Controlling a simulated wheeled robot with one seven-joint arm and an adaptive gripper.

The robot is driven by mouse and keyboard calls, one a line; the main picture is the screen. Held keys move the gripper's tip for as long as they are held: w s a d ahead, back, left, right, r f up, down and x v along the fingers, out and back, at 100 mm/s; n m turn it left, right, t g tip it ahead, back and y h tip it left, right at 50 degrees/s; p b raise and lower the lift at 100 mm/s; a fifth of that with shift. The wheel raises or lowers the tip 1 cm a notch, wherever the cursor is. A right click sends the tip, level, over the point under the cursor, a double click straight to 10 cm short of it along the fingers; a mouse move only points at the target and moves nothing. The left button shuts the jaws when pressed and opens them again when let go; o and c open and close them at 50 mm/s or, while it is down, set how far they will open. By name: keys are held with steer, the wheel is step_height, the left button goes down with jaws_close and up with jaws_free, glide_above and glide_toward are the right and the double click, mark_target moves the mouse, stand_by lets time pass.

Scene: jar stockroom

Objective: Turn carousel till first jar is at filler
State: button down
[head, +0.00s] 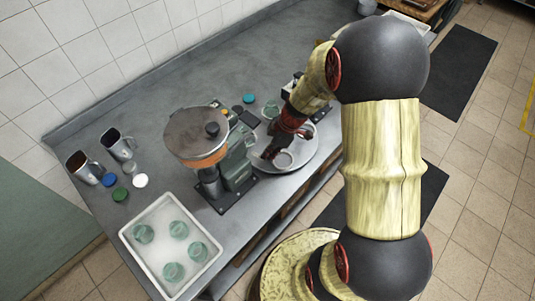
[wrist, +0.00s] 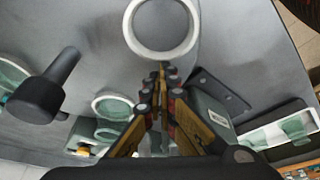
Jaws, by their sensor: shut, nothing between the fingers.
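The carousel (head: 306,158) is a round grey disc on the bench, beside the filler (head: 198,135) with its wide round hopper. A clear jar with a pale rim (head: 285,160) stands on the disc's front part; another jar (head: 271,108) is towards the back. My gripper (head: 269,148) is low over the disc, partly hidden by its own wrist. In the wrist view its fingers (wrist: 161,72) are shut and empty, just below a pale jar rim (wrist: 162,50). A dark upright peg (wrist: 52,88) stands to the left, apart from the fingers, with more jars (wrist: 112,107) nearby.
A white tray (head: 158,207) with several greenish jars is at the front left. Two metal scoops or jugs (head: 118,146) and coloured lids (head: 120,194) lie at the left. The bench's front edge runs close to the carousel.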

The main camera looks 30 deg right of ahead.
steer(key=shift+s+d+n+b, duration=0.2)
steer(key=shift+d+n+b, duration=0.1)
steer(key=shift+b, duration=0.2)
steer(key=n+b, duration=0.1)
steer(key=s+d+n+b, duration=0.1)
steer(key=b, duration=0.1)
steer(key=shift+d+f+g, duration=0.15)
steer(key=shift+d+g, duration=0.1)
steer(key=shift+g, duration=0.15)
steer(key=shift+s+d+n+g+y+b, duration=0.15)
steer(key=shift+s+d+n+g+b, duration=0.15)
steer(key=shift+d+n+b, duration=0.3)
steer(key=shift+s+d+n+g+y+b, duration=0.25)
steer(key=shift+d+n+b, duration=0.2)
steer(key=shift+d+n, duration=0.25)
steer(key=shift+s+d, duration=0.2)
steer(key=shift+d, duration=0.4)
steer(key=shift+d+b, duration=0.15)
steer(key=shift+b, duration=0.15)
steer(key=shift+r, duration=0.2)
